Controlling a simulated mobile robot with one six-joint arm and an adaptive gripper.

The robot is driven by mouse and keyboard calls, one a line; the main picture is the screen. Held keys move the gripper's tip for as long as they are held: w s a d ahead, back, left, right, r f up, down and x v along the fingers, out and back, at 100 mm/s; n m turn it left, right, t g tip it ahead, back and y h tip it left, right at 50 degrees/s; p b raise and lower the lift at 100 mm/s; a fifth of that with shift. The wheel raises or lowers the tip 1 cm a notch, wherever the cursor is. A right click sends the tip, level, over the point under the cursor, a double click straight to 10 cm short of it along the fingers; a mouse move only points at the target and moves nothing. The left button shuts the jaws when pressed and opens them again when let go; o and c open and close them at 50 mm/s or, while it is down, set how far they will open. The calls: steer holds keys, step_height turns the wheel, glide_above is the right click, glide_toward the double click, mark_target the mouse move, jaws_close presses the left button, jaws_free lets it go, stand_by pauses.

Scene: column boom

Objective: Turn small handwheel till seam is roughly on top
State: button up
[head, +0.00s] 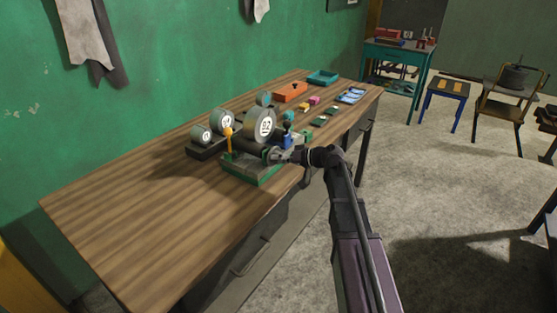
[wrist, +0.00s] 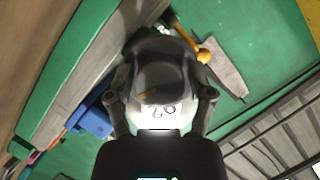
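A green-based fixture (head: 249,172) stands on the wooden bench, with an upright orange lever (head: 228,137). The lever also shows in the wrist view (wrist: 204,56). My gripper (head: 273,155) is at the fixture's right side, below a large grey drum marked 02 (head: 265,125). In the wrist view a rounded grey body (wrist: 150,75) lies between my spread fingers, with a small yellow mark (wrist: 148,95) and upside-down characters near a bright white area. I cannot tell whether this body is the small handwheel, which mark is its seam, or whether the fingers touch it.
Smaller grey drums (head: 201,135) stand left of the large one. A blue item (head: 288,140) stands close beside my gripper. Orange (head: 291,92) and teal (head: 324,77) trays and small coloured pieces lie farther back. The bench's near left (head: 120,215) is clear.

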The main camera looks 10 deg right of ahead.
steer(key=shift+c, duration=1.3)
steer(key=shift+w, duration=0.1)
steer(key=shift+a+m+b, duration=0.1)
steer(key=shift+m+b, duration=0.2)
steer(key=shift+w+m+y+b, duration=0.1)
steer(key=shift+m+y+b, duration=0.4)
steer(key=shift+m, duration=0.2)
steer(key=m+y+b, duration=0.1)
steer(key=m+b, duration=0.1)
steer(key=shift+m+g+y, duration=0.3)
steer(key=shift+m, duration=0.1)
steer(key=m+y+b, duration=0.1)
steer(key=m, duration=0.1)
steer(key=shift+m+b, duration=0.4)
steer(key=shift+r+m+y+b, duration=0.2)
steer(key=shift+m+y+b, duration=0.2)
steer(key=shift+m, duration=0.5)
